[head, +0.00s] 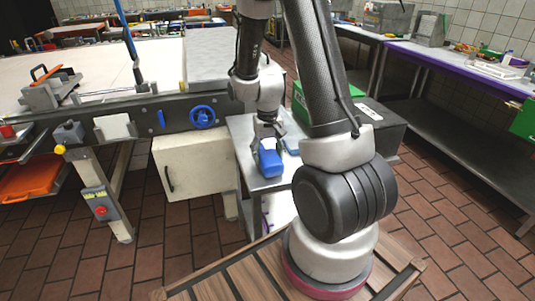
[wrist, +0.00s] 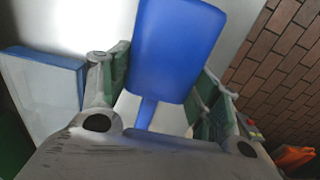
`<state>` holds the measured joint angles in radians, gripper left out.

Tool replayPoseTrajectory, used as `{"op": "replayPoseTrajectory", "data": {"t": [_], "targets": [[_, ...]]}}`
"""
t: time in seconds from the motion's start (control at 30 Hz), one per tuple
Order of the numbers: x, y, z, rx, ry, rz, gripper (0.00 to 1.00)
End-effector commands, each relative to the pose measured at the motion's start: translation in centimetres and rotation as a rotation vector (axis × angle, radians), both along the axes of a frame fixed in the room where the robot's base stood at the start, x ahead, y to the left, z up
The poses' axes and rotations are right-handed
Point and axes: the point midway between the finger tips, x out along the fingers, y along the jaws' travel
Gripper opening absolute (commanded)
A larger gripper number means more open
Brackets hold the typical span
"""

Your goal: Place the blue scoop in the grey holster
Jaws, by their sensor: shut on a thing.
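The blue scoop (head: 270,161) is in my gripper (head: 267,138), over the small metal table beside the conveyor. In the wrist view the blue scoop (wrist: 178,50) has its broad part away from me and its narrow handle between the two fingers of my gripper (wrist: 155,90). The handle's far end is hidden behind the gripper body. A grey holder-like box (head: 68,132) is fixed on the side of the conveyor frame at the left, well away from my gripper. I cannot tell for certain that it is the grey holster.
The metal table (head: 246,134) is below my gripper. A white cabinet (head: 190,170) stands left of the table; a green box (head: 301,103) and a dark box (head: 382,122) are behind. Tiled floor is open at the right.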

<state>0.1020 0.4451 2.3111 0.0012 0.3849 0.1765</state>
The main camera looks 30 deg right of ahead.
Motion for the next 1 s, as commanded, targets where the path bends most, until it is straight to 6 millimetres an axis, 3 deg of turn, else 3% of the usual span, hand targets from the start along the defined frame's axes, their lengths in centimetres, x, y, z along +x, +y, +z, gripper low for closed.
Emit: {"op": "replayPoseTrajectory", "data": {"t": [0.03, 0.07, 0.17, 0.6, 0.77, 1.0], "targets": [[0.0, 0.0, -0.2, 0.0, 0.001, 0.0, 0.38], [0.0, 0.0, -0.2, 0.0, 0.0, 0.0, 0.64], [0.0, 0.0, -0.2, 0.0, 0.0, 0.0, 0.82], [0.1, 0.0, 0.5, -0.001, -0.002, 0.0, 0.83], [0.2, 0.0, 3.4, -0.001, -0.006, 0.0, 0.83], [0.1, 0.0, 8.8, -0.001, -0.006, 0.0, 0.83]]}}
